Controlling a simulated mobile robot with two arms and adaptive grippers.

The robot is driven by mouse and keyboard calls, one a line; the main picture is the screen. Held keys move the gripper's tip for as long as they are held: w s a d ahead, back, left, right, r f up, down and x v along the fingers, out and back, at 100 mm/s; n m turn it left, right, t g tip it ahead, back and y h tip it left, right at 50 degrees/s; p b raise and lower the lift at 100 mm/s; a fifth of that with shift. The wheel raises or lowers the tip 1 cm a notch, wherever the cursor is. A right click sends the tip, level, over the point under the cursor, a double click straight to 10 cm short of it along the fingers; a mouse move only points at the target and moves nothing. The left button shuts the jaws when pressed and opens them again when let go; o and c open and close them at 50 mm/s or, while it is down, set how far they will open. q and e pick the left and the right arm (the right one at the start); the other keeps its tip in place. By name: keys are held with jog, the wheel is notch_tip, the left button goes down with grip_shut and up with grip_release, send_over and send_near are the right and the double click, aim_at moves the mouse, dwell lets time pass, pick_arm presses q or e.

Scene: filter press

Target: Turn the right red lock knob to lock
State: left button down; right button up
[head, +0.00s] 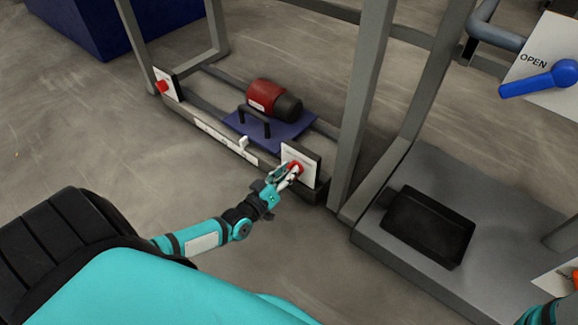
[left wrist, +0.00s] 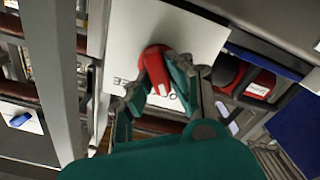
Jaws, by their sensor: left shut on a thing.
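The right red lock knob (head: 295,167) sits on a white plate (head: 298,158) at the right end of the low frame rail in the head view. My left gripper (head: 285,174) is shut on this knob. In the left wrist view the red knob (left wrist: 155,66) shows between the two fingers of my left gripper (left wrist: 159,85), in front of the white plate (left wrist: 190,35). Lettering on the plate is partly covered by the knob and fingers. Another red knob (head: 162,87) sits on a white plate at the rail's left end. My right gripper is not in view.
A red and black motor (head: 272,100) stands on a blue platform (head: 290,130) behind the rail. Grey uprights (head: 362,95) rise to the right. A black tray (head: 428,227) lies on a grey base. A blue lever (head: 540,80) beside "OPEN" is at upper right.

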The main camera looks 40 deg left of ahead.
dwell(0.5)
pick_arm(q)
jog(key=c, duration=1.2)
grip_release()
jog(key=shift+c, duration=0.2)
jog(key=s, duration=1.2)
jog(key=shift+a, duration=0.45)
